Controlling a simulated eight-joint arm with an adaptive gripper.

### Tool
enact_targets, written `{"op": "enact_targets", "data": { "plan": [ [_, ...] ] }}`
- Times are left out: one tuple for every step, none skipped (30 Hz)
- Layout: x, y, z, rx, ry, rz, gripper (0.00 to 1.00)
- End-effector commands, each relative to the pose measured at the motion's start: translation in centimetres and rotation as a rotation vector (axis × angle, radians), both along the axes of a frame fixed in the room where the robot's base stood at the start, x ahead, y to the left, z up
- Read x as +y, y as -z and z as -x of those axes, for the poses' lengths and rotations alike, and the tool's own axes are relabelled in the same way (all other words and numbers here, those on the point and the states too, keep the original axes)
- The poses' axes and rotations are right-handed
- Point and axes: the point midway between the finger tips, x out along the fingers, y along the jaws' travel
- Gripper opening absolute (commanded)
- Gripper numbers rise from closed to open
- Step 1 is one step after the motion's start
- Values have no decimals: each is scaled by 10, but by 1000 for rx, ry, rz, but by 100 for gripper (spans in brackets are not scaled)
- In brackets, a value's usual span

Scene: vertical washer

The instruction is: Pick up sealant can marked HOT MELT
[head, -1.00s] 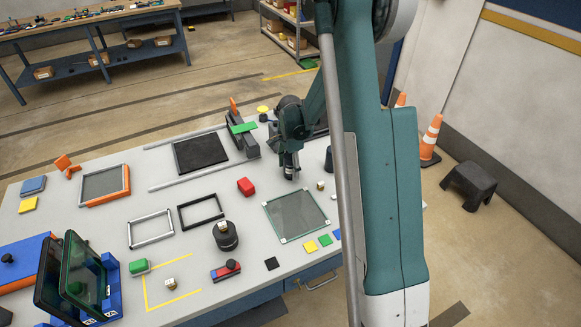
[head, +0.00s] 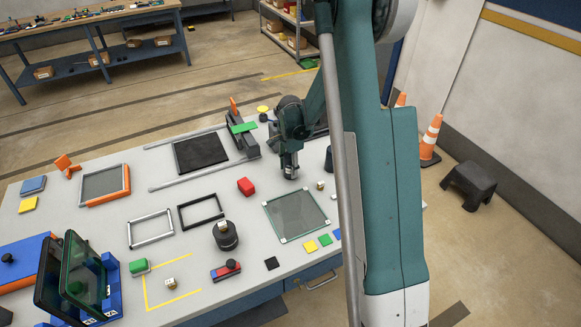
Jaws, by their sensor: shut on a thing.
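My gripper (head: 290,174) points down at the table, behind the glass panel and to the right of the red block. It is shut on a small grey can (head: 290,170), mostly hidden by the fingers. No HOT MELT marking can be read at this size. The can's base is at or very close to the tabletop; I cannot tell whether it touches.
A glass panel (head: 296,215) lies in front of the gripper, a red block (head: 246,187) to its left. A dark cylinder (head: 329,160) stands to its right, partly behind my arm. A black round piece (head: 226,236) and empty frames (head: 151,229) lie further left.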

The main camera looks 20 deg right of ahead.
Motion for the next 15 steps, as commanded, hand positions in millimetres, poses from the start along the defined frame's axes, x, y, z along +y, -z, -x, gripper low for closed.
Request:
{"op": "enact_targets", "data": {
  "plan": [
    [0, 0, 0, 0, 0, 0, 16],
    [0, 0, 0, 0, 0, 0, 16],
    [0, 0, 0, 0, 0, 0, 16],
    [0, -1, 0, 0, 0, 0, 16],
    [0, -1, 0, 0, 0, 0, 16],
    [0, -2, 0, 0, 0, 0, 16],
    [0, -4, 0, 0, 0, 0, 16],
    [0, -5, 0, 0, 0, 0, 16],
    [0, -7, 0, 0, 0, 0, 16],
    [0, -9, 0, 0, 0, 0, 16],
    [0, -11, 0, 0, 0, 0, 16],
    [0, -14, 0, 0, 0, 0, 16],
    [0, -17, 0, 0, 0, 0, 16],
    [0, -20, 0, 0, 0, 0, 16],
    [0, -24, 0, 0, 0, 0, 16]
  ]
}}
